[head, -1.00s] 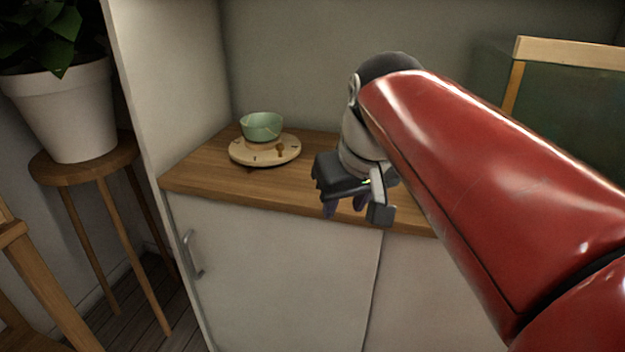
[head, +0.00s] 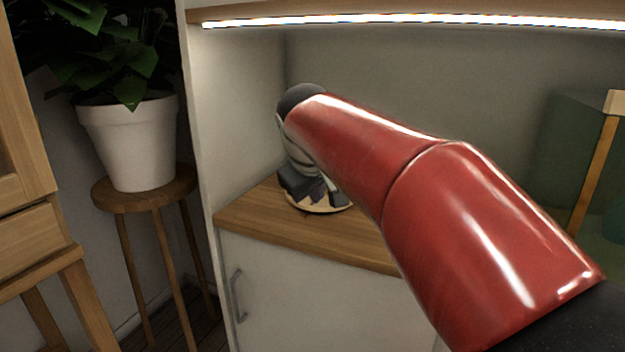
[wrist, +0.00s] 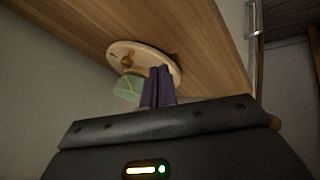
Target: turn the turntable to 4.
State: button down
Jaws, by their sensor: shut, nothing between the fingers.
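The turntable (head: 322,208) is a round pale wooden disc on the wooden counter. In the head view my gripper and arm cover most of it, and only its front rim shows. In the wrist view the turntable (wrist: 119,49) shows a brown knob (wrist: 127,60) and a dark mark near its rim. A green bowl (wrist: 128,88) sits on it, partly behind my fingers. My gripper (wrist: 160,70) is shut and empty, its purple fingers overlapping the disc's edge in the picture. I cannot tell whether they touch it. My gripper (head: 318,192) also shows in the head view, over the turntable.
The wooden counter (head: 262,215) has a side wall at left and a lit shelf (head: 420,20) above. A potted plant (head: 130,140) stands on a stool (head: 145,197) to the left. A glass tank (head: 570,150) is at right.

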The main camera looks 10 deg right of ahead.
jog(key=w+d, duration=0.1)
jog(key=w+d+f, duration=0.1)
jog(key=w+d, duration=0.1)
jog(key=shift+d+f, duration=0.2)
jog(key=shift+d, duration=0.1)
jog(key=shift+s+d+n+y+p, duration=0.1)
jog(key=shift+d+n+y+p, duration=0.3)
jog(key=shift+d+n, duration=0.1)
dwell(0.5)
